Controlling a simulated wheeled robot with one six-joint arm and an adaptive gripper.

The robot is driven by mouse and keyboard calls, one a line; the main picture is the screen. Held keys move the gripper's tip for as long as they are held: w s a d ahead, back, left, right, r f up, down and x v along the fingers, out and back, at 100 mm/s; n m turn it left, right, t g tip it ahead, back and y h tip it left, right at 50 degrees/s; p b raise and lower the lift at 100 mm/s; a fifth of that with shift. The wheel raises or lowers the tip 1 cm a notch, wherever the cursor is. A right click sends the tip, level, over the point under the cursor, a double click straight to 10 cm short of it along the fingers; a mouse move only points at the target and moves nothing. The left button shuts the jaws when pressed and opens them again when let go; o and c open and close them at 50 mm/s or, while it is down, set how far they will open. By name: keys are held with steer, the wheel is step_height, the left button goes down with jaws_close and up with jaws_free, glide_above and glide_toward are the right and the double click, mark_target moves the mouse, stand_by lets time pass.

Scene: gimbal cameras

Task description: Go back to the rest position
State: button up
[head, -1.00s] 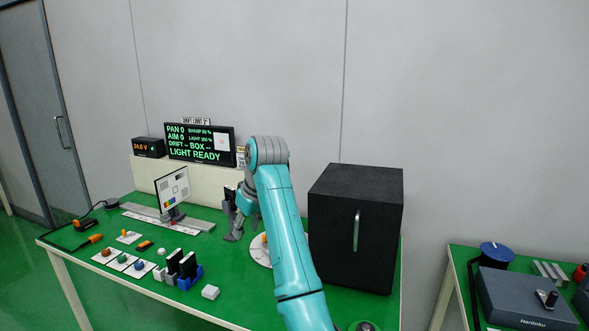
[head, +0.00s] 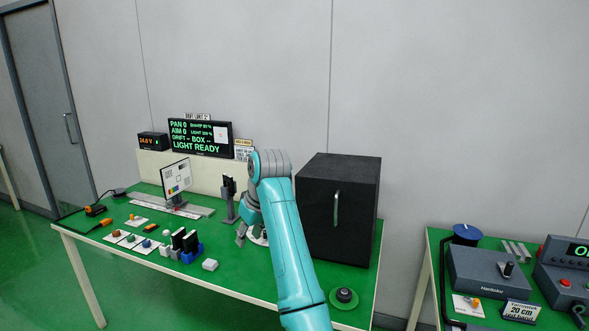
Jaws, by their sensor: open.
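My gripper (head: 243,232) hangs at the end of my teal arm, over the green workbench (head: 120,265) and in front of the round white base (head: 262,239). It looks open, with nothing seen in it, though it is small and partly hidden by my arm. The arm reaches up from the lower right and bends down at the wrist. A dark stand (head: 228,200) is just to the left of the gripper. A test chart (head: 177,180) stands on a rail farther left.
A black box with a handle (head: 352,210) stands right of my arm. A dark knob (head: 344,295) sits at the bench's front right. A display (head: 200,138) reads LIGHT READY. A second bench (head: 432,270) is at right.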

steer(key=s+d+f+m+t, duration=0.1)
steer(key=s+d+f, duration=0.15)
steer(key=f, duration=0.65)
steer(key=s+d+f+m+t, duration=0.1)
steer(key=d+f, duration=0.2)
steer(key=f, duration=0.6)
steer(key=s+d+f+m+t, duration=0.1)
steer(key=d+f, duration=0.2)
steer(key=f, duration=0.6)
steer(key=s+d+f+m+t, duration=0.1)
steer(key=s+d+f, duration=0.4)
steer(key=s+f, duration=0.25)
steer(key=s+d+f+m+t, duration=0.1)
steer(key=s+d+f+t, duration=0.1)
steer(key=s+d+f, duration=0.45)
steer(key=s+d+m+t+h, duration=0.1)
steer(key=s+d, duration=0.2)
steer(key=s, duration=1)
steer(key=s+d+m+t+h, duration=0.15)
steer(key=s+d, duration=0.25)
steer(key=s, duration=1)
steer(key=s+d+r+m+t, duration=0.1)
steer(key=s+d+r+t, duration=0.2)
steer(key=s+r, duration=1.5)
steer(key=shift+r+m+h, duration=0.35)
steer(key=shift+r+h, duration=0.05)
steer(key=shift+h, duration=0.05)
